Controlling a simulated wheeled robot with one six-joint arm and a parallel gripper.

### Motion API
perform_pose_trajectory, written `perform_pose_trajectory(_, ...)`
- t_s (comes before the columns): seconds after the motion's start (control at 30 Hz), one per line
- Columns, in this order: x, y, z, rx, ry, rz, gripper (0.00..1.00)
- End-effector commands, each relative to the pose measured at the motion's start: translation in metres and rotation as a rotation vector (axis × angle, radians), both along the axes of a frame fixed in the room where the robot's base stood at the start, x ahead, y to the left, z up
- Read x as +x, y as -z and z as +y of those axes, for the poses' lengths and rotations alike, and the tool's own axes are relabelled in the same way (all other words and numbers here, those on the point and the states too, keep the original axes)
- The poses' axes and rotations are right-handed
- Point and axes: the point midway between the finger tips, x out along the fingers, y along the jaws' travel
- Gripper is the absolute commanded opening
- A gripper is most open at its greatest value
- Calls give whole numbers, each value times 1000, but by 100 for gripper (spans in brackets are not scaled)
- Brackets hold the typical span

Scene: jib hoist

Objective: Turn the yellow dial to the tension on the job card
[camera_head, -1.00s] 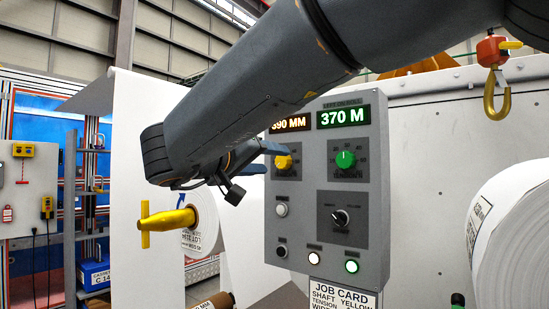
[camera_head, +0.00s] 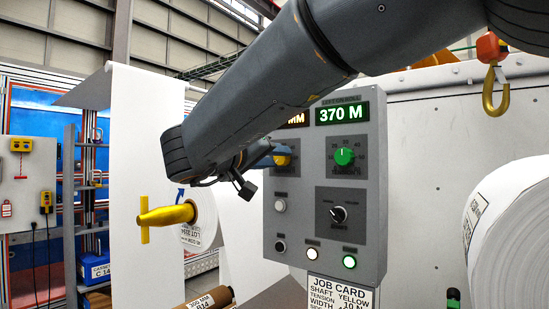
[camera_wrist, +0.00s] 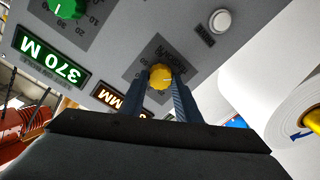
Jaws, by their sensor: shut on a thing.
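The yellow dial (camera_wrist: 160,76) is on the upper left of the grey control panel (camera_head: 369,215). In the head view the dial (camera_head: 283,160) is partly hidden by my gripper (camera_head: 279,153). In the wrist view my gripper (camera_wrist: 161,82) has one finger on each side of the dial and is shut on it. The dial's pointer and scale are too small to read. The job card (camera_head: 341,295) hangs below the panel; it reads shaft yellow and tension 10 N, with its lower part cut off.
A green dial (camera_head: 344,157) sits right of the yellow one, under a 370 M display (camera_head: 343,113). A black selector knob (camera_head: 339,214) and several buttons are below. A yellow shaft handle (camera_head: 166,215) sticks out at left.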

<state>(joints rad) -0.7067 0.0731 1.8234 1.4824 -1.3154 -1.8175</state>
Motion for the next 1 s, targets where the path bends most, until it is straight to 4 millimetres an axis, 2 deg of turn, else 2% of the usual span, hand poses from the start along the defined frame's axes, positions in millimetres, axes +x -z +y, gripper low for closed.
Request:
perform_pose_trajectory(0.27,0,0,0,66,0,-51,8)
perform_pose_trajectory(1.0,0,2,-1,510,-1,-399,8)
